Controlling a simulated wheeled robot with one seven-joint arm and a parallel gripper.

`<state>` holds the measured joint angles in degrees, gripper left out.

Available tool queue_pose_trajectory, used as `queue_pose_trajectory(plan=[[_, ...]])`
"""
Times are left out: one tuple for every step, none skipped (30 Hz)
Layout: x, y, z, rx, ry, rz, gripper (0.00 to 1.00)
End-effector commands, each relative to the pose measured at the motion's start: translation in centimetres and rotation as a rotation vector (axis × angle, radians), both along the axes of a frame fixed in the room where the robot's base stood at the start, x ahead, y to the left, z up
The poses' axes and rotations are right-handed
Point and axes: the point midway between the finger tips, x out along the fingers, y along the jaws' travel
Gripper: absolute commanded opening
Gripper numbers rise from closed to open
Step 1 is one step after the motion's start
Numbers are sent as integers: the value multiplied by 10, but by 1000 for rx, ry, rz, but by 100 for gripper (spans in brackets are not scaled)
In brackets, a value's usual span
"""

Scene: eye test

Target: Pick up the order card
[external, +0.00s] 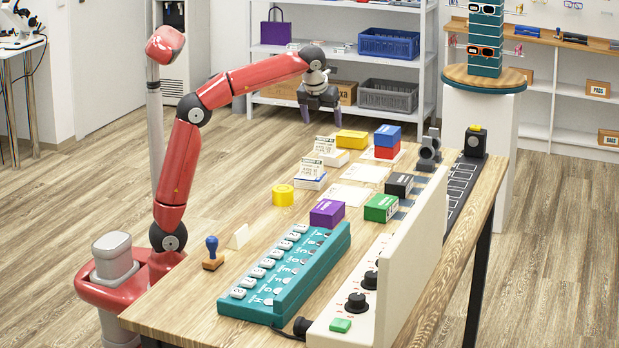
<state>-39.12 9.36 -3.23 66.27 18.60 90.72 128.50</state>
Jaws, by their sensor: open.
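My gripper (320,107) hangs in the air above the far end of the wooden table, fingers pointing down, open and empty. Several things could be the order card, and I cannot tell which it is. Two printed white cards stand upright in holders: a nearer card (311,168) and a farther card (325,145). Both are below my gripper in the picture and apart from it. A small blank cream card (239,236) stands tilted near the left table edge. Flat white sheets (365,173) lie mid-table. The print is too small to read.
A grey device (429,152) stands at the far right.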

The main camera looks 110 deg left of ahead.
Motion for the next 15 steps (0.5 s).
queue_pose_trajectory(plan=[[-1,0,-4,0,0,0,80],[0,0,-6,0,0,0,80],[0,0,-9,0,0,0,80],[0,1,-11,0,0,1,80],[0,2,-14,-1,0,1,80],[0,3,-18,-1,-1,2,80],[-1,5,-22,-1,-1,2,80],[-1,6,-25,-1,0,2,80],[-1,8,-29,-1,0,3,80],[-1,9,-32,-1,0,2,80],[-1,10,-36,-1,-1,2,80],[-1,12,-40,-1,0,2,80],[-1,13,-43,-1,0,2,80],[-1,15,-47,-1,0,2,80],[-1,18,-53,-2,0,3,80]])
